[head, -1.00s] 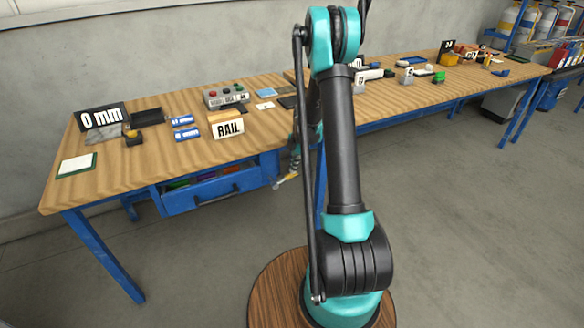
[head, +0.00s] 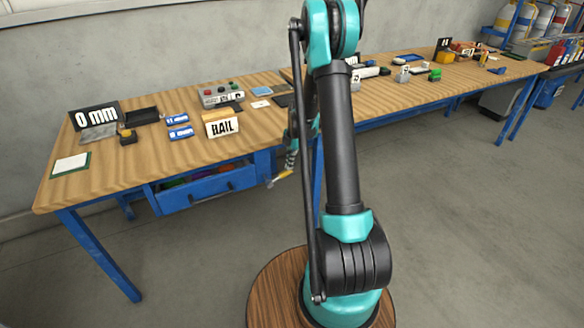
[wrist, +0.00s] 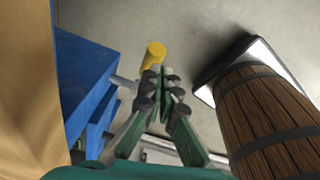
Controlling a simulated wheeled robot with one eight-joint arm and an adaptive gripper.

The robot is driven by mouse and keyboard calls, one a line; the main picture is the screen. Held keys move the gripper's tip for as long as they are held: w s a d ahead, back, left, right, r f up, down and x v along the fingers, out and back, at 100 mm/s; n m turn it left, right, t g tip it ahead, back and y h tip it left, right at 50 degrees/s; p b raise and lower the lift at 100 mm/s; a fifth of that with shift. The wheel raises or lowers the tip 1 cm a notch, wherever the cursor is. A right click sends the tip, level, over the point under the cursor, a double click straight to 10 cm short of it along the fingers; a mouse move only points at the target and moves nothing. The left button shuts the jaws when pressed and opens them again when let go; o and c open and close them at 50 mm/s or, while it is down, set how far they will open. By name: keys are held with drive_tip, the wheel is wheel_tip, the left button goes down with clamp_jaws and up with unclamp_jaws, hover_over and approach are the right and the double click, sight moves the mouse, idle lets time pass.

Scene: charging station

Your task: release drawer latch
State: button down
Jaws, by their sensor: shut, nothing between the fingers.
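The blue drawer (head: 208,190) hangs under the left workbench and stands a little open, with coloured contents showing inside. A latch with a yellow grip (head: 281,178) on a grey rod sticks out by the drawer's right end. In the wrist view the yellow grip (wrist: 154,54) lies just beyond my fingertips, and the rod runs behind the fingers toward the blue frame. My gripper (wrist: 163,74) is shut with nothing held. Whether the fingertips touch the grip is not clear. In the head view my arm partly hides the gripper, above the yellow grip.
The wooden workbench top (head: 110,170) overhangs the drawer; its edge fills the left of the wrist view. A RAIL sign (head: 221,123), a button box (head: 221,94) and a 0 mm sign (head: 96,117) stand on it.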

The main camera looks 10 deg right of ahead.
drive_tip(key=w+d+r, duration=0.1)
drive_tip(key=d+r, duration=0.6)
idle(0.4)
drive_tip(key=s+a+r+m+t+h, duration=0.1)
drive_tip(key=s+a+r+m, duration=0.25)
drive_tip(key=s+m, duration=0.6)
drive_tip(key=s+a+r+m+t, duration=0.2)
drive_tip(key=s+a+r+m, duration=0.3)
drive_tip(key=s, duration=0.8)
drive_tip(key=s+f+m+t, duration=0.1)
drive_tip(key=s+f+m, duration=0.2)
drive_tip(key=s+m, duration=0.5)
drive_tip(key=shift+s+d+f+h, duration=0.2)
drive_tip(key=shift+s+h, duration=0.2)
drive_tip(key=shift+s, duration=0.55)
drive_tip(key=c, duration=2.3)
unclamp_jaws()
